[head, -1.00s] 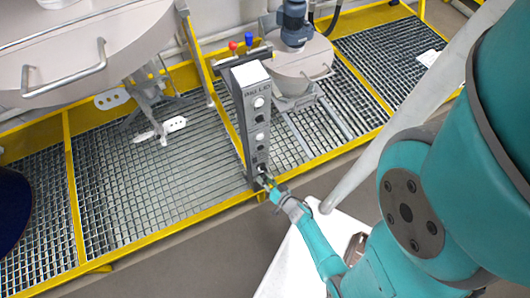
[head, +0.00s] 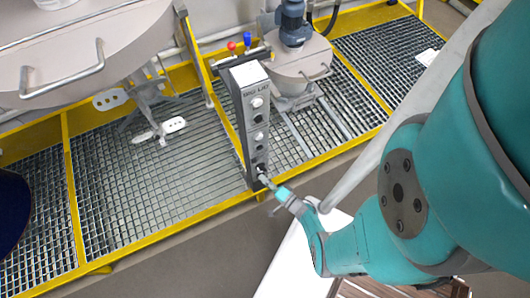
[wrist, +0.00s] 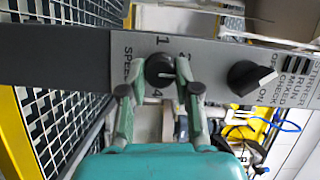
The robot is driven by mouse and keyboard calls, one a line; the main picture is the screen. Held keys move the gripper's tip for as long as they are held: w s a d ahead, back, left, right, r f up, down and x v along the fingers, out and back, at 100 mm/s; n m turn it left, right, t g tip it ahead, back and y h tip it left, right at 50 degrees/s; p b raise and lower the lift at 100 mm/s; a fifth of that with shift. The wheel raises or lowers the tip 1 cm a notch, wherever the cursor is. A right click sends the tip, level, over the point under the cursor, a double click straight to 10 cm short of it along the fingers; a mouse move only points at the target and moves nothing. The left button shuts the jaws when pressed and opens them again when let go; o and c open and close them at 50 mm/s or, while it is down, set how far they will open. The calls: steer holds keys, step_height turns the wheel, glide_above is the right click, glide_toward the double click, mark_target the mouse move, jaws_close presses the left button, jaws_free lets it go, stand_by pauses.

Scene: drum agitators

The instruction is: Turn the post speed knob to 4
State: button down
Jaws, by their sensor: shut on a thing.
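The grey control post (head: 245,130) stands upright at the front of the grating, with several controls down its face. In the wrist view its panel (wrist: 215,60) lies sideways. In the head view my gripper (head: 266,180) is at the low end of the post. The knob's pointer is hard to make out.
A second black knob (wrist: 252,78), marked with OFF, ON, RUN and CHECK, is to the right. A yellow-framed grating (head: 130,180) surrounds the post. A large drum (head: 80,50) is at the left, a smaller drum (head: 300,65) behind.

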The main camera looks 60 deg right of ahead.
steer(key=shift+d+m+t, duration=0.15)
steer(key=shift+m+t, duration=0.15)
steer(key=shift+m, duration=0.5)
steer(key=c, duration=0.9)
jaws_free()
steer(key=shift+o, duration=0.4)
